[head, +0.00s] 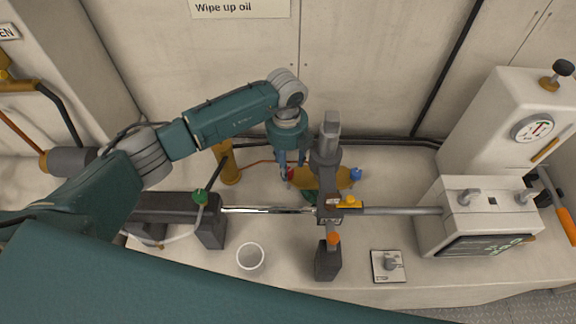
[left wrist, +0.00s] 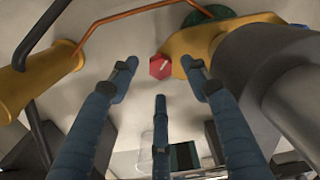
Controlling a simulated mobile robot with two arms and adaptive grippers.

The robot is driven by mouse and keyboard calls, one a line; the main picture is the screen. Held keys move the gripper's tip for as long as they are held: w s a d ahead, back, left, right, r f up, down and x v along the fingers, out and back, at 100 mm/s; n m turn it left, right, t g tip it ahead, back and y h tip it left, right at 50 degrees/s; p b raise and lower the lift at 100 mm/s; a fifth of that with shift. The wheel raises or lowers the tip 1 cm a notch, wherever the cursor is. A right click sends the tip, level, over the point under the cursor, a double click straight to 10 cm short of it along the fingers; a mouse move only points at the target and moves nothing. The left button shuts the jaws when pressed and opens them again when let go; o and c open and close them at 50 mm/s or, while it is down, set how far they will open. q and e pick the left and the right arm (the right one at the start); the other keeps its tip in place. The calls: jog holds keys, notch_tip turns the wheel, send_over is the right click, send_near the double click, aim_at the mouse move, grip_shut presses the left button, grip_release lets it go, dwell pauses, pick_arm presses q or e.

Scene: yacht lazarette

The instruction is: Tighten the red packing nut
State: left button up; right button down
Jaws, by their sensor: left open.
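The red packing nut (left wrist: 159,66) is a small hexagonal red piece with a pale line on its face, at the left end of a yellow fitting (left wrist: 215,38) in the left wrist view. In the head view only a bit of red (head: 290,174) shows beside the fingers. My left gripper (head: 289,163) points down at it, behind the bar, with blue fingers. In the left wrist view its fingers (left wrist: 160,72) are spread open around the nut's line of sight; I see no clear contact. My right gripper is not in view.
A blue knob (head: 355,174) sits at the fitting's right end. A grey upright cylinder (head: 327,145) stands close to the gripper's right. A yellow cylinder (head: 228,162) stands to its left. A metal rod (head: 265,210) runs in front. A white cup (head: 250,259) stands near the front edge.

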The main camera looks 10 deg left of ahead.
aim_at(289, 170)
pick_arm(q)
jog(key=shift+f, duration=1.65)
jog(key=shift+c, duration=0.2)
jog(key=shift+w, duration=0.1)
jog(key=c, duration=1.1)
jog(key=shift+w+f+m+b, duration=0.1)
jog(key=shift+m+b, duration=0.6)
jog(key=shift+m, duration=0.1)
jog(key=m+b, duration=0.3)
jog(key=shift+r+m+b, duration=0.2)
jog(key=shift+m+b, duration=1.85)
jog(key=shift+m, duration=0.35)
jog(key=shift+r, duration=0.1)
